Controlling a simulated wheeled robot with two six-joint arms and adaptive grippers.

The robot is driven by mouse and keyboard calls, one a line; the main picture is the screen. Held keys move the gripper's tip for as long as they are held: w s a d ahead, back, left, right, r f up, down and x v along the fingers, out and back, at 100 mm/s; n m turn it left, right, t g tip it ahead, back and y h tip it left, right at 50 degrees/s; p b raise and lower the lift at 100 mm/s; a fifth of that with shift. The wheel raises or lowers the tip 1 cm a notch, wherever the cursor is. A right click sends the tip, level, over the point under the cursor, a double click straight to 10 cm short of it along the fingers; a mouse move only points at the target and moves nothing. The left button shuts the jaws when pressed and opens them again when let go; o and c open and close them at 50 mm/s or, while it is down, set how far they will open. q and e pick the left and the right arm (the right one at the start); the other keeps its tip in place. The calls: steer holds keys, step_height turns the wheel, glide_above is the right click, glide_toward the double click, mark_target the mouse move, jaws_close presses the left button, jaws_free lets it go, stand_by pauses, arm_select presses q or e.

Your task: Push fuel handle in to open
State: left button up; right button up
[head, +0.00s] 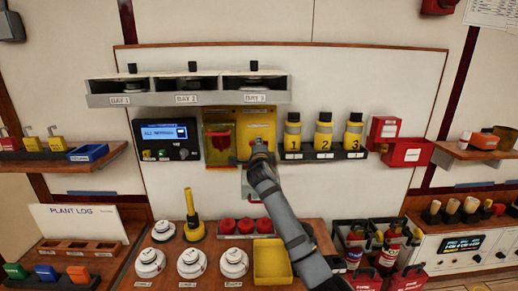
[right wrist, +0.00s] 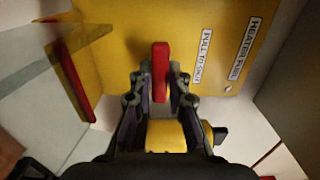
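The fuel handle (right wrist: 161,72) is a red bar standing out from a yellow panel (head: 257,124), which the right wrist view shows with the labels "HEATER FUEL" and "PULL TO SHUT". My right gripper (right wrist: 161,88) is at the panel, its two fingers on either side of the red bar and their pads seemingly against it. In the head view my right gripper (head: 260,149) covers the handle. How far the handle stands out is hard to tell. My left gripper is in neither view.
Left of the yellow panel is a clear cover over a red part (head: 219,140), then a display box (head: 167,138). A shelf (head: 187,98) hangs above. A yellow bin (head: 270,262) and red knobs sit below.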

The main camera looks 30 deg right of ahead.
steer(key=o, duration=0.5)
steer(key=shift+w+d, duration=0.1)
steer(key=shift+w, duration=0.1)
steer(key=shift+c, duration=0.2)
steer(key=shift+s, duration=0.2)
steer(key=v, duration=1.1)
steer(key=shift+s+a, duration=0.25)
steer(key=shift+a, duration=0.1)
steer(key=shift+f, duration=0.1)
